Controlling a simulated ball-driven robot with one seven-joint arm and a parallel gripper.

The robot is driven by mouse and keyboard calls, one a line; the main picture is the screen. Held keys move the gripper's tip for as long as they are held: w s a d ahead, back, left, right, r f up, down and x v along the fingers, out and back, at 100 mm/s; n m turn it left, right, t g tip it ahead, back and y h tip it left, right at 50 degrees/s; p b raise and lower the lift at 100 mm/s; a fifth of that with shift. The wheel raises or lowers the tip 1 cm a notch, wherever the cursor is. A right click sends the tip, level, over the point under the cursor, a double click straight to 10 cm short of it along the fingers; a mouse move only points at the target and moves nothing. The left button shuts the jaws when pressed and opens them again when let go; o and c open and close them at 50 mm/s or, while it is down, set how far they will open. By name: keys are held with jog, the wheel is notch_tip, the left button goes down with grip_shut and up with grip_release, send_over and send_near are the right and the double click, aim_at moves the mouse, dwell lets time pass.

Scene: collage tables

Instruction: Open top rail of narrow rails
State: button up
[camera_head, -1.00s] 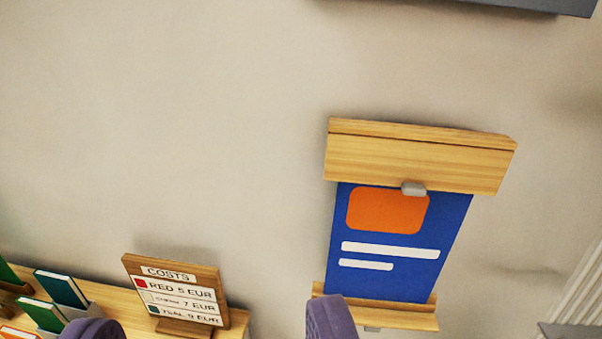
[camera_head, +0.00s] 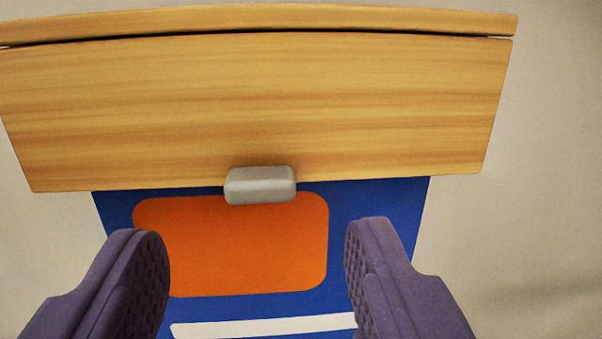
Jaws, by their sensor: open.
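The top rail (camera_head: 250,110) is a light wooden bar across the upper part of the view, with a thin dark gap along its upper edge. A small grey tab (camera_head: 260,185) sits at the middle of its lower edge. A blue poster (camera_head: 380,205) with an orange patch (camera_head: 235,250) hangs below the rail. My gripper (camera_head: 252,250) is open and empty, its two purple fingers apart in front of the poster. The fingertips are below the tab, one to each side, not touching it as far as I can see. The bottom rail is out of view.
Plain pale wall (camera_head: 540,170) shows on the right and at the far left edge. A white stripe (camera_head: 270,326) of the poster shows between the fingers. No obstacle shows around the rail.

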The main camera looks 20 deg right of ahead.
aim_at(260, 186)
jog(key=shift+x, duration=2.4)
grip_shut()
